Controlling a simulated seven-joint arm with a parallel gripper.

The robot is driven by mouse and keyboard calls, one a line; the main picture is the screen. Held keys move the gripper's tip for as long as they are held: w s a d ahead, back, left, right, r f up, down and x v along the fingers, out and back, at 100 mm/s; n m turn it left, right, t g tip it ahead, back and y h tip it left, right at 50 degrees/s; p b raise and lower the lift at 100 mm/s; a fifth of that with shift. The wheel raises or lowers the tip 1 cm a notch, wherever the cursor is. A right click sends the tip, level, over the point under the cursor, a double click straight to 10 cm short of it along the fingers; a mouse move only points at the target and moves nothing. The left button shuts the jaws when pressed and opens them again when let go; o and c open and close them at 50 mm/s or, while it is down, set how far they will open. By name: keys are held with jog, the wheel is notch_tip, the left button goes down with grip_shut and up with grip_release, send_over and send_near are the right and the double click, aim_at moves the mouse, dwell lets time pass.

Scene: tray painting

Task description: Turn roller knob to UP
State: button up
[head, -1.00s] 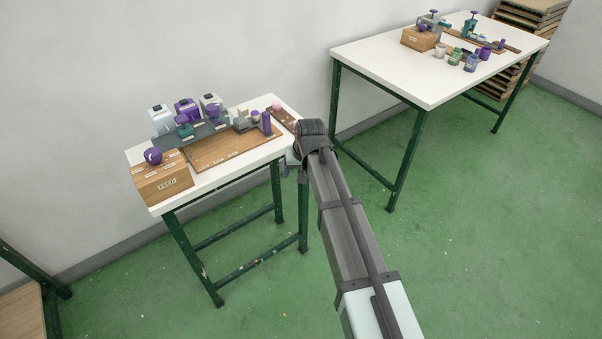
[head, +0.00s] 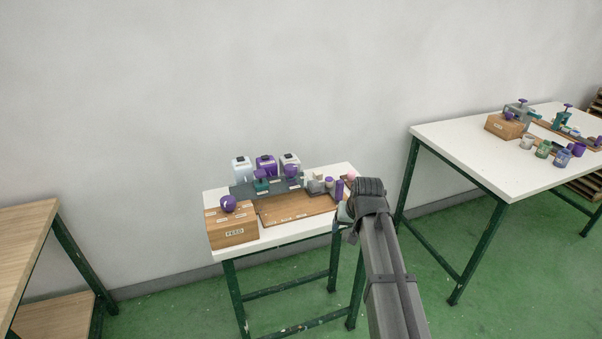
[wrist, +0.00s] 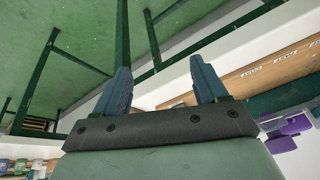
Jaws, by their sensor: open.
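A round purple knob (head: 228,203) sits on a wooden box (head: 233,233) at the left front of the small white table (head: 283,236). The box has a front label that seems to read FEED and smaller labels too small to read. I cannot tell from print that this is the roller knob. My gripper shows in the wrist view (wrist: 162,82) with its two blue fingers apart and nothing between them. In the head view it is mostly hidden by my wrist, at the small table's right front edge, well right of the knob.
A wooden board (head: 297,208) lies right of the box. Behind it stand white and purple containers (head: 266,166) on a dark rack. A larger white table (head: 470,155) with jars stands at right, and a wooden-topped table (head: 25,235) at left.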

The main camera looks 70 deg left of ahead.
jog(key=s+a+r+n+y, duration=0.15)
jog(key=s+a+r, duration=0.25)
jog(key=a+r, duration=0.95)
notch_tip(320, 180, up, 10)
jog(key=n+g, duration=0.2)
jog(key=n, duration=0.1)
send_over(291, 166)
jog(key=w+d, duration=0.4)
jog(key=d, duration=0.1)
jog(key=s+a+f+n, duration=0.1)
jog(key=f+n, duration=0.1)
jog(key=f, duration=0.2)
jog(key=s+a+f+n+h, duration=0.1)
jog(key=a+f+n, duration=0.1)
jog(key=f, duration=0.2)
jog(key=s+a+f+n+h, duration=0.1)
jog(key=s+f+n, duration=0.1)
jog(key=f, duration=0.3)
jog(key=shift+a+n+g, duration=0.15)
jog(key=shift+n+g, duration=0.2)
jog(key=shift+g, duration=0.05)
jog(key=shift+c, duration=0.2)
jog(key=c, duration=1)
jog(key=shift+w+n+g+h, duration=0.15)
jog(key=shift+n+g+h, duration=0.3)
jog(key=shift+n, duration=1.05)
jog(key=o, duration=1)
